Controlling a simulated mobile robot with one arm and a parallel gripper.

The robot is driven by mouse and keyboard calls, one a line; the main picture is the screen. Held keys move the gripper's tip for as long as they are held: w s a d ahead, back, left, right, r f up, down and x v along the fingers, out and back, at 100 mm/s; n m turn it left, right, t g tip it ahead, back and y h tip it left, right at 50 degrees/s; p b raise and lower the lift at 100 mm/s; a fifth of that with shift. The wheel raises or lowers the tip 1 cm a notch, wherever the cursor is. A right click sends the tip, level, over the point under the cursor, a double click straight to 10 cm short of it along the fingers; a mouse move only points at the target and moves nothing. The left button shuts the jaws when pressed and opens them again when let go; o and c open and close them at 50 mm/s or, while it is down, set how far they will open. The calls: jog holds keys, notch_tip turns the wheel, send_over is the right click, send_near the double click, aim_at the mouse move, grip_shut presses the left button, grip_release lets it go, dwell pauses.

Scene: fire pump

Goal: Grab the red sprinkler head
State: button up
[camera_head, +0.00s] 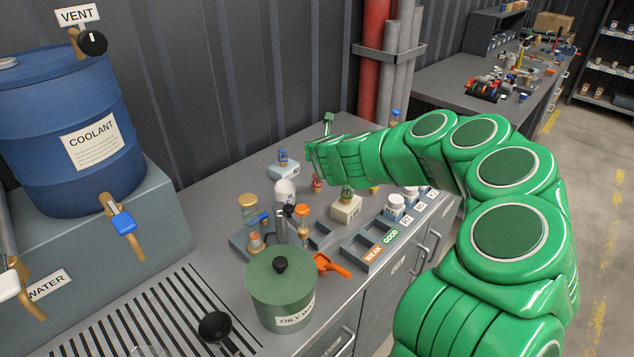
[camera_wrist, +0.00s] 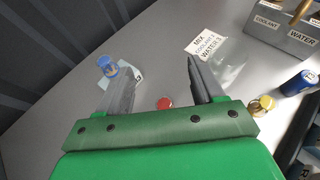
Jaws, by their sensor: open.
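The red sprinkler head (camera_head: 317,183) stands on the grey bench, just below and right of the end of my green arm in the head view. In the wrist view its round red top (camera_wrist: 164,103) shows between my two fingers, close to the gripper's green crossbar, which may hide part of it. My gripper (camera_wrist: 160,68) is open, with grey fingers spread apart and nothing held. The fingers cannot be made out in the head view. I cannot tell how far above the bench they are.
A tray with bottles (camera_head: 249,211) and a green pot (camera_head: 280,295) are in front.

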aim_at(317, 180)
jog(key=shift+m+t, duration=0.3)
jog(key=f, duration=0.7)
jog(key=s+a+f, duration=0.1)
jog(key=f, duration=0.3)
jog(key=shift+f, duration=0.25)
jog(key=shift+x, duration=2.5)
jog(key=c, duration=1.1)
jog(key=shift+r, duration=0.1)
